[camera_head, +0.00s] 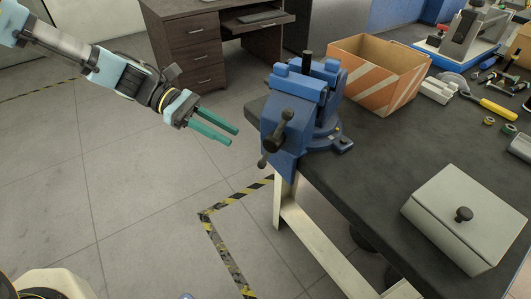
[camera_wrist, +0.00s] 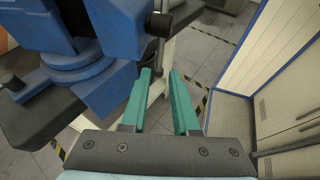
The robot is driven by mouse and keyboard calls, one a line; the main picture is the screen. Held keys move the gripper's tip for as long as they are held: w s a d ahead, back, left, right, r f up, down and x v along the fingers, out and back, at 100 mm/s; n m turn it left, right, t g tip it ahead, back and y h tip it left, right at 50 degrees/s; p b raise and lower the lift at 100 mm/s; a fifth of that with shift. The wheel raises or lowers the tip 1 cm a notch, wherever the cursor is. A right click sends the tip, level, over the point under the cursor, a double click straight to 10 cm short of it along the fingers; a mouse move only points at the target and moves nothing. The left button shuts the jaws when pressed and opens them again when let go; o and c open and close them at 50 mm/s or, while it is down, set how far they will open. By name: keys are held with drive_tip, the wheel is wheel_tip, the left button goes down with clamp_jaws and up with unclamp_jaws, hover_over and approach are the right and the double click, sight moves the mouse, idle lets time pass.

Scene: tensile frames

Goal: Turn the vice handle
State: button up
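A blue bench vice (camera_head: 300,105) is mounted on the near left corner of the dark workbench. Its dark handle bar (camera_head: 274,137) with knobbed ends hangs at a slant on the vice's front. In the wrist view the handle (camera_wrist: 158,42) stands at the upper middle, beside the blue vice body (camera_wrist: 115,35). My gripper (camera_head: 234,136) is left of the vice in the head view, with its teal fingers pointing towards the handle and a gap between. In the wrist view the fingers (camera_wrist: 162,75) are apart with nothing between them.
The workbench (camera_head: 365,155) carries a striped orange box (camera_head: 375,75) behind the vice and a grey lidded box (camera_head: 465,220) at the right front. Tools lie at the far right. A drawer desk (camera_head: 195,45) stands behind. The floor left of the bench is clear.

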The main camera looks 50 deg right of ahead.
sight(266, 156)
drive_tip(key=p+x, duration=0.2)
drive_tip(key=x, duration=0.8)
drive_tip(key=shift+s+d, duration=0.1)
drive_tip(key=shift+s, duration=0.3)
clamp_jaws()
idle(0.9)
